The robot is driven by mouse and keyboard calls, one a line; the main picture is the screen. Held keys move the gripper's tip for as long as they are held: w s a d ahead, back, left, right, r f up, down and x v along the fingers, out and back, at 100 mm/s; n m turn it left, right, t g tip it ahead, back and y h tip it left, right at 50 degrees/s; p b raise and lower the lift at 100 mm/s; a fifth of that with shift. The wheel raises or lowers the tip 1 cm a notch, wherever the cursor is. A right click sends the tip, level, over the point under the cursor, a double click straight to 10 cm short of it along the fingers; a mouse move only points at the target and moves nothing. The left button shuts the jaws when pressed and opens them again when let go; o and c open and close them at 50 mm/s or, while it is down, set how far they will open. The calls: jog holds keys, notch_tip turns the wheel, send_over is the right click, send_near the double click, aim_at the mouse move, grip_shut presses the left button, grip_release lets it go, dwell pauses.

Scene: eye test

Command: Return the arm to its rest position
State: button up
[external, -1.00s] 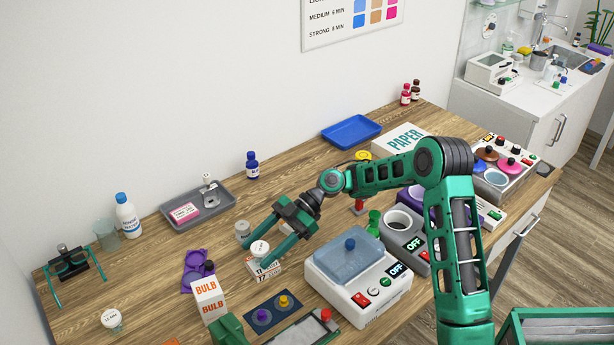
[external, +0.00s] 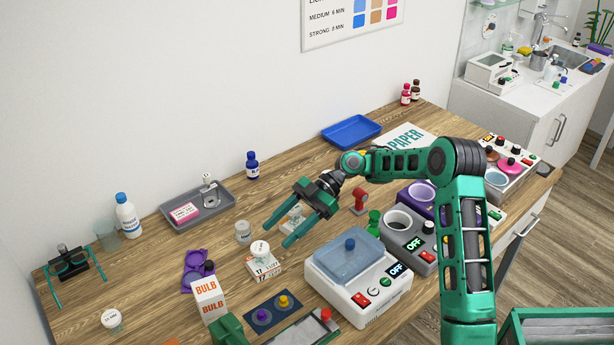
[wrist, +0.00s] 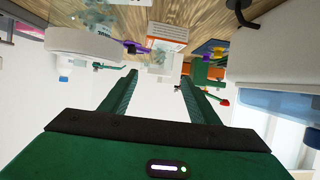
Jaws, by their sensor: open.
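My green arm (external: 400,162) reaches left over the wooden table from its column at the right. My gripper (external: 286,232) is open and empty, with its two green fingers apart above the table. It hangs to the right of a white box marked 17 (external: 263,268), which has a small round white-lidded item (external: 260,249) on top. In the wrist view my gripper (wrist: 157,82) also shows its two fingers apart with nothing between them.
A white device with a blue lid (external: 350,262) stands in front of the gripper. A grey unit (external: 407,240), a red stand (external: 360,202) and a green item (external: 374,222) stand to the right. A grey tray (external: 222,190) and blue tray (external: 340,136) lie behind.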

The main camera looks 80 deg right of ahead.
jog(key=s+a+r+m+g+h, duration=0.2)
jog(key=s+a+m+g+h, duration=0.15)
jog(key=a+m, duration=0.3)
jog(key=s+a+r+m+g+h, duration=0.2)
jog(key=a+m+g+h, duration=0.25)
jog(key=a, duration=0.35)
jog(key=s+a+f+m, duration=0.2)
jog(key=s+a, duration=0.5)
jog(key=s, duration=0.3)
jog(key=s+a+f+m+g+h, duration=0.1)
jog(key=s+a+f+m, duration=0.1)
jog(key=s+a, duration=0.4)
jog(key=s+f, duration=0.1)
jog(key=s, duration=0.3)
jog(key=shift+s+a, duration=0.15)
jog(key=shift+a, duration=0.2)
